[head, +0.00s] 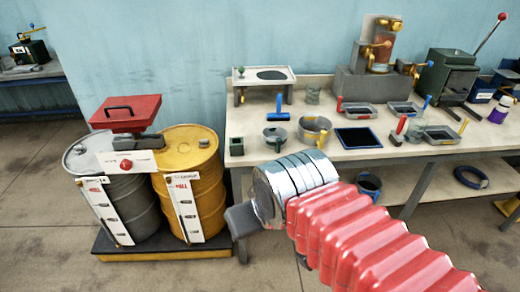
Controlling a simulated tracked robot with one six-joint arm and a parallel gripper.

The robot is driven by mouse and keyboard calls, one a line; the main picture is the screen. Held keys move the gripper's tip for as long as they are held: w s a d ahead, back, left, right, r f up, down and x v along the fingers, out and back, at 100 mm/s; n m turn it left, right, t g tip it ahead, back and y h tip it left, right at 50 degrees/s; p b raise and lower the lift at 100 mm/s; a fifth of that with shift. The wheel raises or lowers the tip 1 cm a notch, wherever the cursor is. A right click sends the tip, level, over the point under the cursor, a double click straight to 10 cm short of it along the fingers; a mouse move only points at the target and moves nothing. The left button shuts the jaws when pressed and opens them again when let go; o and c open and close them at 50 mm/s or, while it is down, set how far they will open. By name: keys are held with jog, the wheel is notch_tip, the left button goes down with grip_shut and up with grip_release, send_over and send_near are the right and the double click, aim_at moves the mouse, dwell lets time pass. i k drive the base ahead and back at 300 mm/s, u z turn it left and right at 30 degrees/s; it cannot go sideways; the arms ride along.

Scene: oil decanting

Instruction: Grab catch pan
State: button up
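Several shallow pans lie on the workbench. They include a grey tray (359,111) with a red handle, another grey tray (404,107) behind, a grey tray (441,136) at the right and a dark flat one with a blue rim (358,138) near the front edge. I cannot tell which is the catch pan. My gripper (243,219) shows only as a dark grey part beyond my silver wrist, in front of the bench and below its top. It is apart from the pans. Its fingers are mostly hidden, so its opening cannot be seen.
A grey drum (133,205) and a yellow drum (203,190) stand on a low pallet (160,255) at left, a red funnel-like tray (125,112) above them. A round pot (315,130) and bucket (275,137) stand on the workbench (400,155). Floor at left is clear.

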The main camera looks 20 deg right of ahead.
aim_at(275, 138)
jog(key=u, duration=0.65)
jog(key=k, duration=0.95)
jog(key=u, duration=0.6)
jog(key=i, duration=1.05)
jog(key=z, duration=0.35)
jog(key=i, duration=0.75)
jog(key=z, duration=1.1)
jog(key=i, duration=0.85)
jog(key=z, duration=0.55)
